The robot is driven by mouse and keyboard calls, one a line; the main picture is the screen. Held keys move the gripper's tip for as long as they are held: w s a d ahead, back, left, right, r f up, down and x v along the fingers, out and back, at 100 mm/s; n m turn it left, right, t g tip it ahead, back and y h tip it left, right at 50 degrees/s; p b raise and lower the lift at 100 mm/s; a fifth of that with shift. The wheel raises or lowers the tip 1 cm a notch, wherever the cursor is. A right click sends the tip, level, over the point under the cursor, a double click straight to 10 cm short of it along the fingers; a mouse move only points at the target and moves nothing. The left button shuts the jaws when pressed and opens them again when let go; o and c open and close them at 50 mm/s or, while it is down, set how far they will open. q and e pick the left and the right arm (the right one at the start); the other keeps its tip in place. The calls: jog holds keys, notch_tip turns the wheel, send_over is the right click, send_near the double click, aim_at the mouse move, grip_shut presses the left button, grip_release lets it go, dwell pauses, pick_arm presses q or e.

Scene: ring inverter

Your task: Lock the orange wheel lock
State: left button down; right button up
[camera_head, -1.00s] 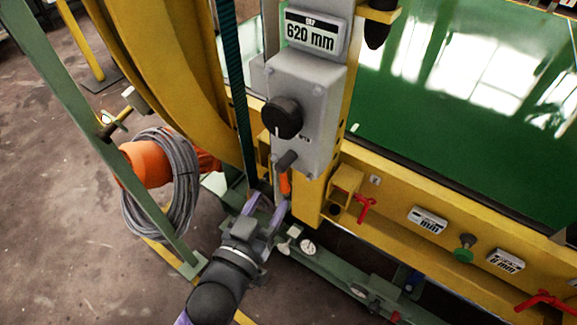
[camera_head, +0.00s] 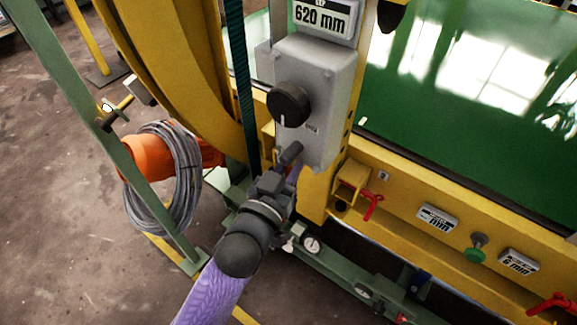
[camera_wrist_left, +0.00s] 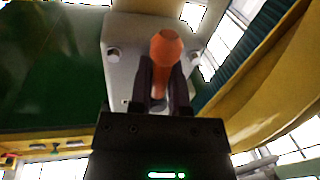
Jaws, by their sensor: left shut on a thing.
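The orange wheel lock handle (camera_wrist_left: 166,50) shows in the left wrist view between the two dark fingers of my left gripper (camera_wrist_left: 163,88). The fingers are shut on it, and its rounded end sticks out past them. In the head view my left gripper (camera_head: 285,178) is just under the grey control box (camera_head: 318,75), close to a short dark grey cylinder (camera_head: 290,153) on the box. The gripper hides the orange handle there. My right gripper is not in view.
A black knob (camera_head: 288,104) is on the grey box, below a 620 mm display (camera_head: 322,16). A yellow frame (camera_head: 405,222) with red handles (camera_head: 372,206) runs right. An orange motor (camera_head: 147,158) with coiled grey cable (camera_head: 180,188) stands left. A green post (camera_head: 75,90) crosses the left side.

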pick_arm(q)
jog(key=shift+a+r+m+p, duration=0.1)
jog(key=shift+m+p, duration=0.25)
jog(key=shift+m, duration=0.05)
jog(key=c, duration=0.6)
grip_release()
jog(key=p+v, duration=0.1)
jog(key=v, duration=0.2)
jog(key=p+v, duration=0.1)
jog(key=v, duration=0.2)
jog(key=p+v, duration=0.1)
jog(key=v, duration=0.2)
jog(key=shift+s+a+f, duration=0.2)
jog(key=shift+s+f, duration=0.05)
jog(key=shift+s, duration=0.1)
